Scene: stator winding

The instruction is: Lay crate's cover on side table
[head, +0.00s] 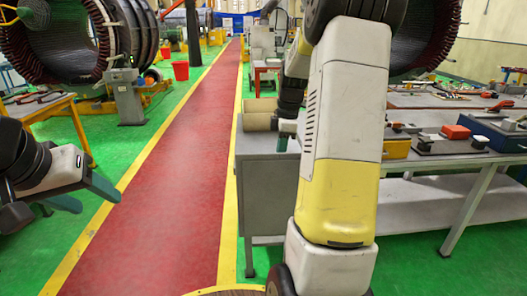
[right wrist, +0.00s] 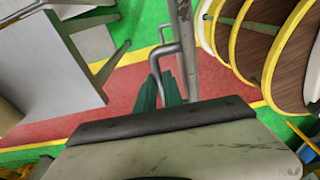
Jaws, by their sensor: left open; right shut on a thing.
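My right gripper (right wrist: 162,92) is shut on a bent grey metal handle (right wrist: 160,62) in the right wrist view. Next to the handle runs a narrow grey strip (right wrist: 184,45), which looks like the crate's cover seen edge-on; its face does not show. In the head view my right arm stands in front, and the cover cannot be made out. My left gripper (head: 92,195) is open and empty at the left, over the floor. A grey side table (head: 265,185) stands left of my right arm; a grey tabletop with legs (right wrist: 35,65) also shows in the right wrist view. The crate is not clearly identifiable.
Light brown rolls (head: 258,115) are on the grey table. A long workbench (head: 430,160) with tools and a blue box (head: 497,132) stands at the right. Yellow-rimmed round shelves or spools (right wrist: 275,50) are close at the right in the wrist view. The red aisle (head: 165,170) is clear.

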